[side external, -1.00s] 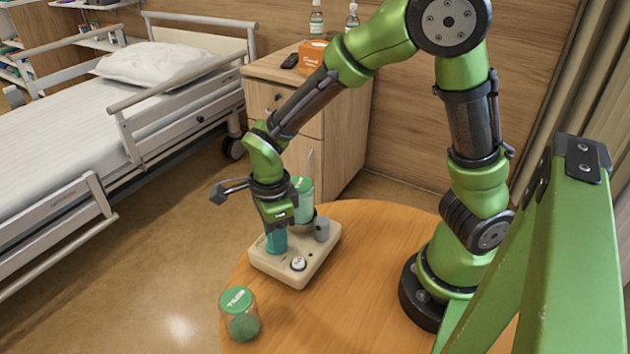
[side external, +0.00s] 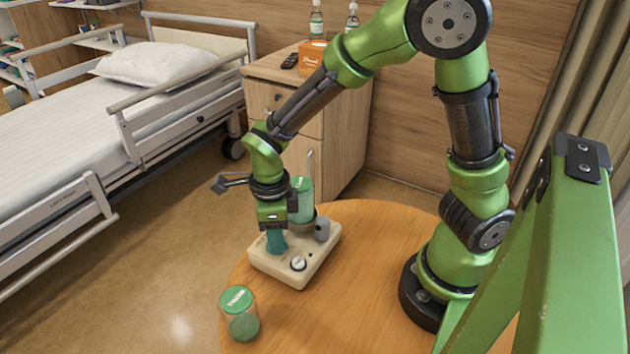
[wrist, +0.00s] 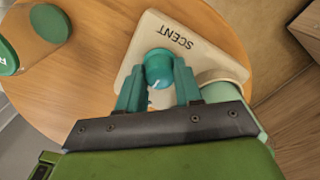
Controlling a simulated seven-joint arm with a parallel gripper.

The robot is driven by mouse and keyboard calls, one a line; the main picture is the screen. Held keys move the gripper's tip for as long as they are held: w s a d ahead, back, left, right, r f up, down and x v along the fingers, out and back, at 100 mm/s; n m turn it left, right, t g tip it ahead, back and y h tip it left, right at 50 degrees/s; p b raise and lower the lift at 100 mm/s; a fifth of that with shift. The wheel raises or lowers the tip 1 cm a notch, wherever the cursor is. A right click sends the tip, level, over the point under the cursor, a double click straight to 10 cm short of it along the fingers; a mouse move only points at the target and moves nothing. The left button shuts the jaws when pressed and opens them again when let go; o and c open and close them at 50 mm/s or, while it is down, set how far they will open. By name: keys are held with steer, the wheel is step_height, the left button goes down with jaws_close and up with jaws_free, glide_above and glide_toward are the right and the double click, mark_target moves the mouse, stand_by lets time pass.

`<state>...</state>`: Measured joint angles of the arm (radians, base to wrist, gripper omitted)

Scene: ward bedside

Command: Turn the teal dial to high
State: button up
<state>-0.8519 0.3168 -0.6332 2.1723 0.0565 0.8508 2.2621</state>
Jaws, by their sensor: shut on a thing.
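The teal dial (wrist: 158,67) stands on a beige panel marked SCENT (wrist: 205,66) in the wrist view. A small white mark shows on the dial's side towards my gripper. My gripper (wrist: 158,82) has its teal fingers closed on both sides of the dial. In the side external view my gripper (side external: 276,243) points down onto the panel (side external: 318,268), and its fingers hide most of the dial. I cannot read any setting marks around the dial.
A green-lidded cup (side external: 302,203) stands close behind my gripper. A green-lidded jar (side external: 240,318) stands at the front of the round wooden table (side external: 350,290).

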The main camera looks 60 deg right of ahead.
steer(key=o, duration=1)
steer(key=shift+o, duration=0.2)
step_height(320, 180, up, 17)
